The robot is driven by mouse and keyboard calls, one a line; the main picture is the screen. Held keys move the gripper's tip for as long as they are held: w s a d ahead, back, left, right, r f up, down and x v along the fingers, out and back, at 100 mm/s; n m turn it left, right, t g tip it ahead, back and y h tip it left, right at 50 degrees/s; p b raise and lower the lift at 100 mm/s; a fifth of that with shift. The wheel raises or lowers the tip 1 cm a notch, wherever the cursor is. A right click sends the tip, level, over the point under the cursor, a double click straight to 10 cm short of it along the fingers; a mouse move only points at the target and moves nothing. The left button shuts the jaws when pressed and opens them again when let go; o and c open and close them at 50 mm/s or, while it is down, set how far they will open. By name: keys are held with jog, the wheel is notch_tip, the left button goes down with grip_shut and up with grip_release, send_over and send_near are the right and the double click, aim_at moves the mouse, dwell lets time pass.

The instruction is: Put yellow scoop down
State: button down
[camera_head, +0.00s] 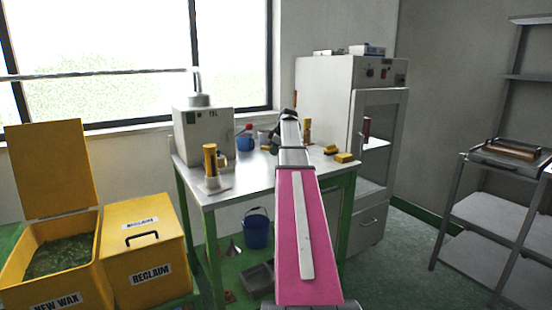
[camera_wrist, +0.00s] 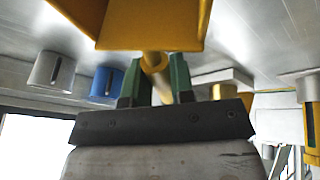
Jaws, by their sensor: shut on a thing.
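The yellow scoop (camera_wrist: 150,35) fills the top middle of the wrist view, with its wide body beyond my fingertips. Its round handle lies between the two green fingers of my gripper (camera_wrist: 157,68), which is shut on it. The steel worktable (camera_head: 255,185) with green legs stands in front of me in the head view. My pink arm reaches over it and hides part of its top. The scoop cannot be made out clearly in the head view. I cannot tell whether it touches the tabletop.
On the table are a white machine (camera_head: 203,135), a yellow cylinder on a base (camera_head: 211,163), a blue container (camera_head: 245,142) and yellow blocks (camera_head: 345,157). Yellow wax bins (camera_head: 150,245) stand left, a cabinet (camera_head: 325,95) behind right. The front tabletop shows bare steel.

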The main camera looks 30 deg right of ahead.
jog(key=shift+f, duration=1.75)
jog(key=shift+f, duration=0.15)
jog(key=c, duration=1)
grip_release()
jog(key=v, duration=1.2)
